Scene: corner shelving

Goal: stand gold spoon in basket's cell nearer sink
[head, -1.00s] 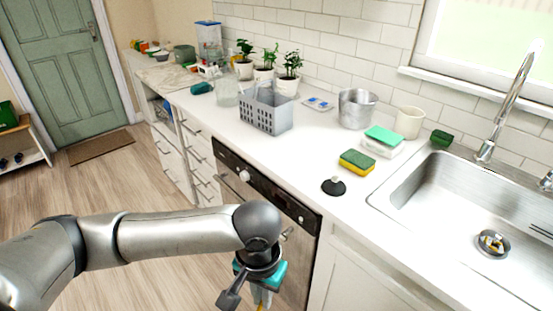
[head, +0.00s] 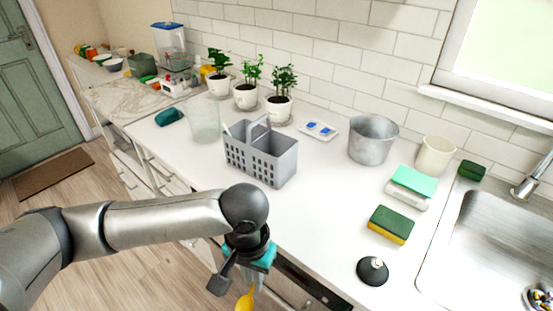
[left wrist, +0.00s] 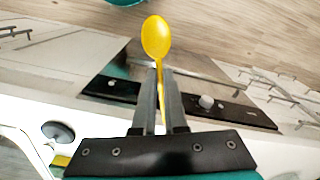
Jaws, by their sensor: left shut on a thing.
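The gold spoon (head: 245,300) hangs bowl down from my left gripper (head: 250,275), in front of the counter edge. In the left wrist view the spoon's bowl (left wrist: 156,37) sticks out past the fingertips, and its handle runs between the two fingers of my left gripper (left wrist: 162,75), which are shut on it. The grey basket (head: 282,168) with perforated sides and a top handle stands on the counter, beyond and above the gripper. The cell toward the sink is at its right end; its floor is hidden. The sink (head: 490,250) is at the right. My right gripper is not in view.
A glass (head: 205,122) stands left of the basket, with potted plants (head: 279,105) behind. A metal bucket (head: 372,140), a green and yellow sponge (head: 391,225) and a black round stopper (head: 372,271) are to the right. The counter between basket and sponge is clear.

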